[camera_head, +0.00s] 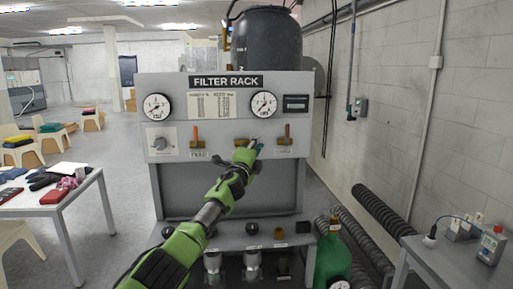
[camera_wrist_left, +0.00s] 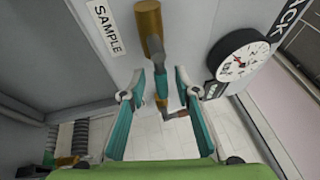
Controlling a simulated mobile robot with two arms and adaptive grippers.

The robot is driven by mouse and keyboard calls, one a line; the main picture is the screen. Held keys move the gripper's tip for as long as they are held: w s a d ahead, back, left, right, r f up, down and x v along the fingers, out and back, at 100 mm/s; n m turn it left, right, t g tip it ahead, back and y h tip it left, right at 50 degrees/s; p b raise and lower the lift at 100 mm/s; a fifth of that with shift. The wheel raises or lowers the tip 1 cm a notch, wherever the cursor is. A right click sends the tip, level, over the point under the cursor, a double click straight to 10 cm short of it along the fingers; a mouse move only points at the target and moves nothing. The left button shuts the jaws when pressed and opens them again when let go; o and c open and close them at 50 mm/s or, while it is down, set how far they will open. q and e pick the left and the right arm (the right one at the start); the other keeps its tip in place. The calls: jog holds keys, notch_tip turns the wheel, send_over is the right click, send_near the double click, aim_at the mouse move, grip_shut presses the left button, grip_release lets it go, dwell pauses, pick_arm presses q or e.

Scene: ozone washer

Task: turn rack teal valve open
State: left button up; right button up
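My left gripper (camera_head: 248,153) is at the front panel of the filter rack (camera_head: 160,90), over the middle of its valve row. Its teal fingers (camera_wrist_left: 163,80) stand apart in the left wrist view. Between them are orange-brown and grey valve parts (camera_wrist_left: 162,88); I cannot tell whether the fingers touch them. A gold valve stem (camera_wrist_left: 149,18) beside a SAMPLE label (camera_wrist_left: 104,25) is just beyond the fingertips. In the head view, an orange valve handle (camera_head: 196,135) is at left and a brown one (camera_head: 287,132) at right.
Two gauges (camera_head: 157,107) (camera_head: 264,104) sit above the valves. A green bottle (camera_head: 332,258) and black corrugated hoses (camera_head: 382,213) stand at the lower right. A white table (camera_head: 60,208) is at left, and a side table (camera_head: 430,265) is at right.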

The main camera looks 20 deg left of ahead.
pick_arm(q)
jog(key=v, duration=1.2)
jog(key=shift+a, duration=0.1)
dwell(0.5)
